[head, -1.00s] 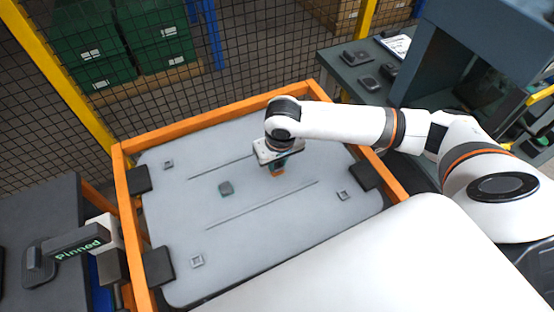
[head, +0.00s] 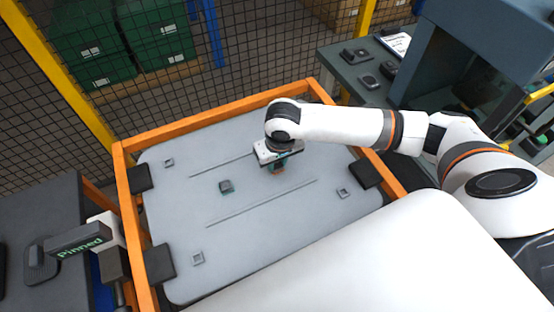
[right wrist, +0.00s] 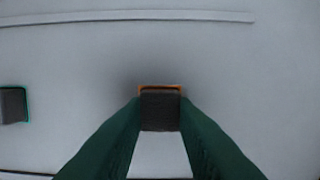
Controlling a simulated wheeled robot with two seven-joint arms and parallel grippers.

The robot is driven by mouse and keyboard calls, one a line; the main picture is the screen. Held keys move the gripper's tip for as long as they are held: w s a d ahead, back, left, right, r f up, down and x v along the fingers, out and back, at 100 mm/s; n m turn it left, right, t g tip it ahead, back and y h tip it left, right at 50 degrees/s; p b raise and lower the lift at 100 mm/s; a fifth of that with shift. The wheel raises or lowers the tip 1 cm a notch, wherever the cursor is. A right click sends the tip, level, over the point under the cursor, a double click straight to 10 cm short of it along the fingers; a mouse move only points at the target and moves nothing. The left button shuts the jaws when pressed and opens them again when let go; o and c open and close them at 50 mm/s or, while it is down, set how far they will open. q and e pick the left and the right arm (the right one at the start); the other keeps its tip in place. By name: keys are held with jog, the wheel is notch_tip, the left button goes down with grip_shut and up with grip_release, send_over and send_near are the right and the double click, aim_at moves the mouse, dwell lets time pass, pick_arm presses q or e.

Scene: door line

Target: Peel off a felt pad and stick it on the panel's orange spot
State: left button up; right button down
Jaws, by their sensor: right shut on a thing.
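The grey panel (head: 235,240) lies in an orange frame. My right gripper (right wrist: 160,112), with green fingers, is shut on a dark square felt pad (right wrist: 160,112). It also shows in the head view (head: 278,168), low over the panel. The orange spot (right wrist: 160,87) shows as a thin rim along the pad's far edge and upper corners; the pad hides the rest. I cannot tell whether the pad touches the panel. Another dark pad (head: 226,186) sits on the panel to the left, with a green edge in the wrist view (right wrist: 14,105). My left gripper is not in view.
Dark clamps (head: 160,262) hold the panel's edges. Two long ridges (head: 262,204) and small square fittings (head: 197,258) stand on it. A sign reading "Pinned" (head: 78,241) is at left. A mesh fence (head: 240,50) stands behind, a grey bench (head: 350,75) at back right.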

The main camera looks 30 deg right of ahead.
jog(key=shift+f, duration=0.15)
dwell(0.7)
jog(key=c, duration=1.1)
grip_release()
notch_tip(320, 180, up, 12)
jog(key=s, duration=0.1)
jog(key=shift+s+b, duration=0.4)
jog(key=shift+b, duration=0.05)
jog(key=shift+a+f, duration=0.1)
